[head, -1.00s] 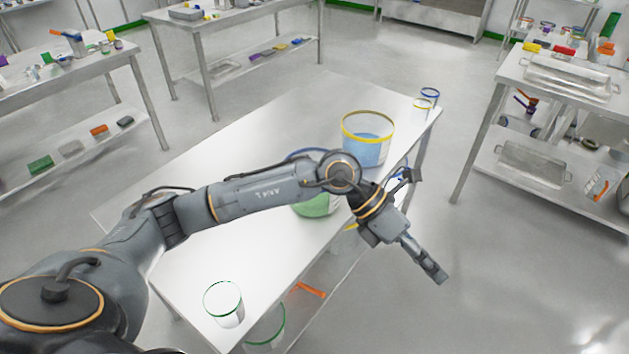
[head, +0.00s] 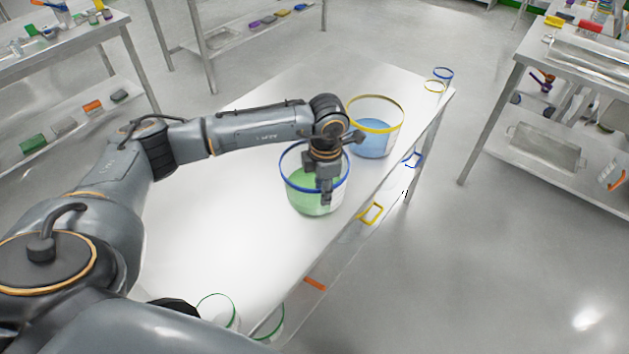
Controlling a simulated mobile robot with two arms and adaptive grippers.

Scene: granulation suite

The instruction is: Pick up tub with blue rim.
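The large clear tub with a blue rim (head: 301,203) stands upright on the white table and holds green contents. My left gripper (head: 326,198) points down at the tub's right side, overlapping the rim in the picture. Its fingers show edge-on as one narrow dark shape, so I cannot tell whether they are open or shut, or whether they touch the tub wall. My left wrist hides part of the far rim. My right gripper is not in view.
A large yellow-rimmed tub (head: 374,140) with blue contents stands just behind. Small blue-rimmed (head: 443,77) and yellow-rimmed (head: 435,87) cups are at the far corner. A green-rimmed cup (head: 218,312) is at the near end. The white table (head: 215,235) is clear on its left.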

